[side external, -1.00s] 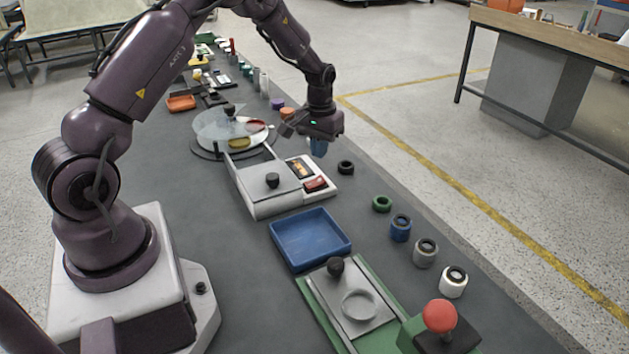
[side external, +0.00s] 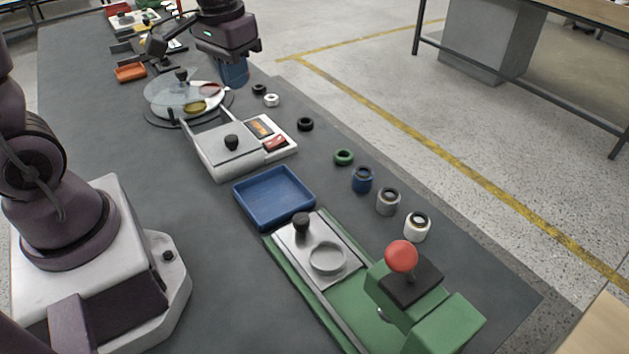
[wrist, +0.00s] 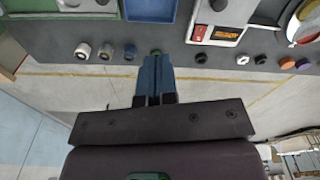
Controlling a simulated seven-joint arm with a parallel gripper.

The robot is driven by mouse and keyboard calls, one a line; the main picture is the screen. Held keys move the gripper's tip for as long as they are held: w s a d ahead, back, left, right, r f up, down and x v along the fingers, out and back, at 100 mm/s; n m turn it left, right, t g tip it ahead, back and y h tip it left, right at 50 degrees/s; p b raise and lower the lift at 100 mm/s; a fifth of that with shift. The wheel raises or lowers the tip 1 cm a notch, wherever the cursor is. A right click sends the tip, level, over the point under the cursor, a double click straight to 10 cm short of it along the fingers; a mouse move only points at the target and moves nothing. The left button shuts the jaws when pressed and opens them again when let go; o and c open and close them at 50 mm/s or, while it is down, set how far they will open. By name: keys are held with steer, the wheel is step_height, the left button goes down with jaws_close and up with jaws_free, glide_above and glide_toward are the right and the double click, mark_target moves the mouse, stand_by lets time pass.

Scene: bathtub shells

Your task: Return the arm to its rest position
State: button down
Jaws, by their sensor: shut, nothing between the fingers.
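My gripper (side external: 233,75) hangs from the arm near the top of the side external view. My gripper appears apart from everything on the bench. Much of the upper arm is outside the side external view.
A grey lidded box (side external: 222,152), a blue tray (side external: 272,222) and a green fixture with a red knob (side external: 401,257) stand along the dark bench. Several rings and cylinders, including a green ring (side external: 344,157), line its right edge. An orange tray (side external: 130,73) lies farther back.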

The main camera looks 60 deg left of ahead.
steer(key=s+d+r+m+t, duration=0.2)
steer(key=s+d+r+t, duration=0.2)
steer(key=s+d+r, duration=0.2)
steer(key=s+r, duration=0.2)
steer(key=s, duration=0.2)
steer(key=shift+d+r+m+t, duration=0.2)
steer(key=shift+d+m+t, duration=0.2)
steer(key=w+a+f+n+g, duration=0.4)
steer(key=w+a+f+n, duration=1.3)
steer(key=w, duration=0.4)
steer(key=shift+a+f+n, duration=0.2)
steer(key=shift+a+n, duration=0.3)
steer(key=shift+a, duration=0.5)
